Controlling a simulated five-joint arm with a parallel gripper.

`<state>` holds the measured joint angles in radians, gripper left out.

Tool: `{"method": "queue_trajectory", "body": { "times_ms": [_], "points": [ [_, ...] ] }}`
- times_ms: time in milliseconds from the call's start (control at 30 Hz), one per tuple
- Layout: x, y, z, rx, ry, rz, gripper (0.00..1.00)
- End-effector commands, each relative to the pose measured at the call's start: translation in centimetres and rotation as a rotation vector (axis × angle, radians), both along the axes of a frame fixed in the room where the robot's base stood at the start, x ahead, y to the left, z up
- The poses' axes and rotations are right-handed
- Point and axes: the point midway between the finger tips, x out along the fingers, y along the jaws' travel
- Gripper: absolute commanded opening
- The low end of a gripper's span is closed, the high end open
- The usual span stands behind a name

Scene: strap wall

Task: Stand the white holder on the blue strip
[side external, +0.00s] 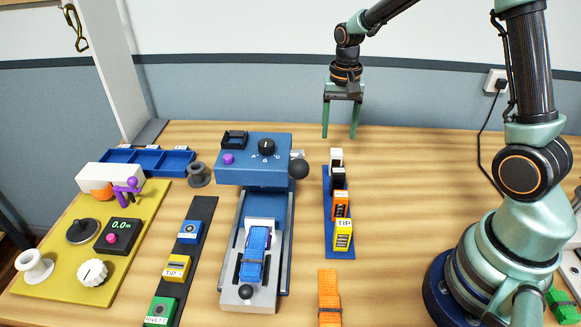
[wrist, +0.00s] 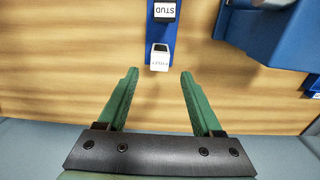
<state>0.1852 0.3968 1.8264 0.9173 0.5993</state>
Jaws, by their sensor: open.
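The white holder (side external: 336,157) is at the far end of the blue strip (side external: 328,205), behind a black holder (side external: 338,178). In the wrist view, the white holder (wrist: 159,56) appears at the end of the strip, just beyond my fingertips, its label too small to read surely. It looks upright, but its base is hard to see. My gripper (side external: 340,136) points down, open and empty, above and behind the white holder. In the wrist view, my gripper (wrist: 159,72) has its fingers spread to either side of the holder's line, not touching it.
An orange holder (side external: 341,205) and a yellow holder (side external: 343,234) stand nearer on the strip. A blue machine (side external: 254,160) with a black ball knob is close on the left. An orange strap (side external: 329,295) lies in front. The table right of the strip is clear.

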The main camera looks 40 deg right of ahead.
Motion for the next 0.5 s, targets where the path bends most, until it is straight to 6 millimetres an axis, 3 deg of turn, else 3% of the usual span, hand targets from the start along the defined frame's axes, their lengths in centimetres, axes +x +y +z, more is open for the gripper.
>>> {"method": "queue_trajectory", "body": {
  "times_ms": [100, 333, 500],
  "points": [
    [0.0, 0.0, 1.8, 0.000, -0.003, 0.000, 0.67],
    [-0.2, 0.2, 3.7, -0.002, -0.009, 0.014, 0.67],
    [-1.5, 1.5, 6.6, -0.017, -0.078, 0.118, 0.67]
  ]
}}
